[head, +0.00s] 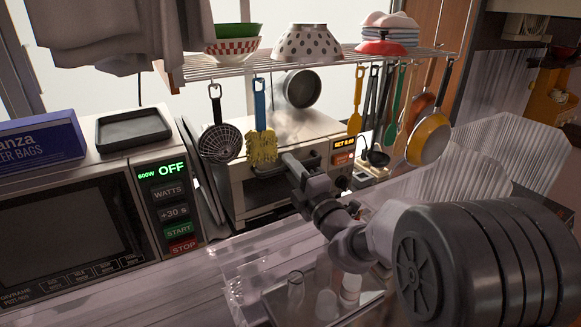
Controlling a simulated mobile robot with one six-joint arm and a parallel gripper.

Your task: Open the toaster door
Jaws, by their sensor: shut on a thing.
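The toaster (316,128) is a light beige box oven in the middle, behind the hanging utensils. Its control panel (343,160) with a small lit orange display is at the right of its front. The toaster door (268,192) is on the front, left of the panel, and partly hidden by my arm and hanging tools. My gripper (290,160) reaches in from the lower right to the upper edge of the door. Its jaws are shut at the toaster door handle, which they mostly hide. How far the door stands open is not clear.
More utensils hang from the wire shelf (330,58). A microwave (90,215) stands at the left. A clear rack (240,285) is below my arm.

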